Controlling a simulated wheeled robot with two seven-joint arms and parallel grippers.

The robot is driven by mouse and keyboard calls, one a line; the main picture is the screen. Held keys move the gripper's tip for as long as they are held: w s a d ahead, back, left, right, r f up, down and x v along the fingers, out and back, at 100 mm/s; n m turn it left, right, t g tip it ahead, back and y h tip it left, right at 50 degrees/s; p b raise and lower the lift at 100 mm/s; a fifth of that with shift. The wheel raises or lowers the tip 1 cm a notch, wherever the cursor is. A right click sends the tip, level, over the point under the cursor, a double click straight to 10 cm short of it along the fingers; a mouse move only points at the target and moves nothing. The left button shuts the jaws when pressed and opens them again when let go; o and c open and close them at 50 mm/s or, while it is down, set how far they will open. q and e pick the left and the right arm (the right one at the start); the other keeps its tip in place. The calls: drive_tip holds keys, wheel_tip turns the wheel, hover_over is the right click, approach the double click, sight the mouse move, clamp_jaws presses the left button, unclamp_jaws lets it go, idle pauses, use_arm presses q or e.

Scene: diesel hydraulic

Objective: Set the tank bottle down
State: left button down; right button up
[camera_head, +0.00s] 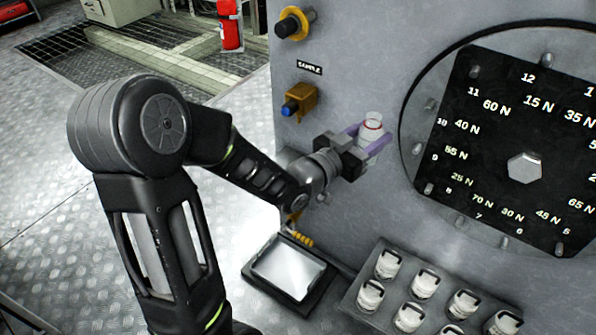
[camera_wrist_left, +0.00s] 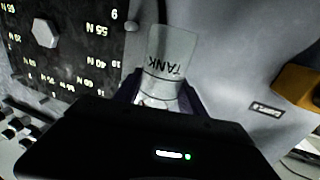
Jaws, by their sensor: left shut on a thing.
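The tank bottle (camera_head: 371,126) is pale and translucent with a red ring near its top. In the left wrist view the tank bottle (camera_wrist_left: 163,62) shows the word TANK on its label. My left gripper (camera_head: 364,142) has purple fingers and is shut around the bottle, holding it in the air in front of the grey panel. The bottle's lower part is partly hidden by the fingers. My right gripper is in neither view.
A rack (camera_head: 350,296) with several white capped bottles stands at the lower right. A square tray (camera_head: 288,267) with a bright surface lies left of it. A blue-tipped valve (camera_head: 298,103) sticks out under a yellow-collared knob (camera_head: 293,24). A black numbered dial plate (camera_head: 480,130) is at the right.

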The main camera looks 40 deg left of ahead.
use_arm(q)
drive_tip(key=s+a+f+n+y+b, duration=0.2)
drive_tip(key=s+a+f+y+b, duration=0.2)
drive_tip(key=a+f+b, duration=0.4)
drive_tip(key=s+a+f+n+y+b, duration=0.3)
drive_tip(key=s+a+f+b, duration=0.3)
drive_tip(key=a, duration=0.6)
wheel_tip(320, 180, down, 4)
drive_tip(key=shift+s+r+y+b, duration=0.15)
drive_tip(key=shift+r+y+b, duration=0.1)
drive_tip(key=shift+y+b, duration=0.6)
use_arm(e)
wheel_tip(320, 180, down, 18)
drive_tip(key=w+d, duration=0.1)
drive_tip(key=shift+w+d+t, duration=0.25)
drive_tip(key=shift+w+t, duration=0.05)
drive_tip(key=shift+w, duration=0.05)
use_arm(q)
drive_tip(key=b+x, duration=0.3)
drive_tip(key=x, duration=1.4)
drive_tip(key=shift+d+f, duration=0.15)
drive_tip(key=shift+f, duration=0.05)
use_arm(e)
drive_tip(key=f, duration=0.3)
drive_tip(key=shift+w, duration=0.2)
